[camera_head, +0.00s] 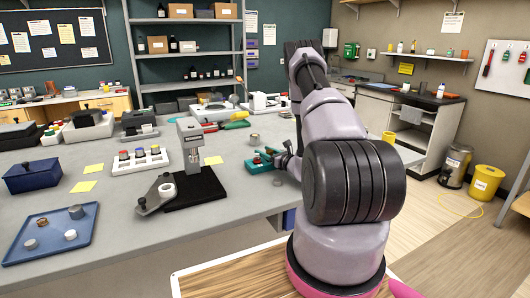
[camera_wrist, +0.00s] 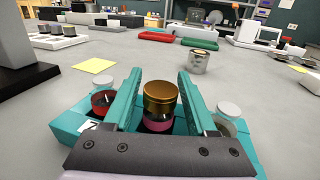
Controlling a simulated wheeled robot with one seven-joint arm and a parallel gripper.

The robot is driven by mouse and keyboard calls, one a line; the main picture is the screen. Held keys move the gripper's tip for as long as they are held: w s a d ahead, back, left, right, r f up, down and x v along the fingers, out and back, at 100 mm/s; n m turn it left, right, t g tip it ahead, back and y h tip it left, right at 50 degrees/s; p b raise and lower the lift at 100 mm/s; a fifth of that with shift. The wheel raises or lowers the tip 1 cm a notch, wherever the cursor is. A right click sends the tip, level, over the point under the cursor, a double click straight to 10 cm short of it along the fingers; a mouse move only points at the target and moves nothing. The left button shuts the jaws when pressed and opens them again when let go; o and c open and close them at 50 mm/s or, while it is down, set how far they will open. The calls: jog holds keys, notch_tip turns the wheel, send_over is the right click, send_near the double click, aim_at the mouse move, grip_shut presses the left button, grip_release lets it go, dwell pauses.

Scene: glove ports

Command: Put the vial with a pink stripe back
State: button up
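The vial with a pink stripe (camera_wrist: 158,124) has a gold-brown cap and stands between my gripper's teal fingers in the wrist view. My gripper (camera_wrist: 160,74) looks open around it, with a narrow gap beside the cap. A teal rack (camera_wrist: 236,143) lies beneath, holding a vial with a red band (camera_wrist: 103,101) on the left and a pale-capped vial (camera_wrist: 229,110) on the right. Whether the pink-striped vial's base rests in the rack is hidden. In the head view, the rack (camera_head: 262,160) sits near the bench's right edge, and my arm partly hides my gripper.
A metal cylinder (camera_wrist: 198,62) stands just beyond the rack. A grey device on a black base (camera_head: 190,190) is to its left. A white rack with coloured caps (camera_head: 140,160) and a blue tray (camera_head: 55,235) with small pieces lie farther left. The bench between is mostly clear.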

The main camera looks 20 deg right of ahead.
jog(key=shift+r, duration=0.15)
jog(key=shift+s+d, duration=0.1)
jog(key=shift+s, duration=0.15)
jog(key=v, duration=1.1)
jog(key=shift+s, duration=0.25)
jog(key=shift+s+d, duration=0.1)
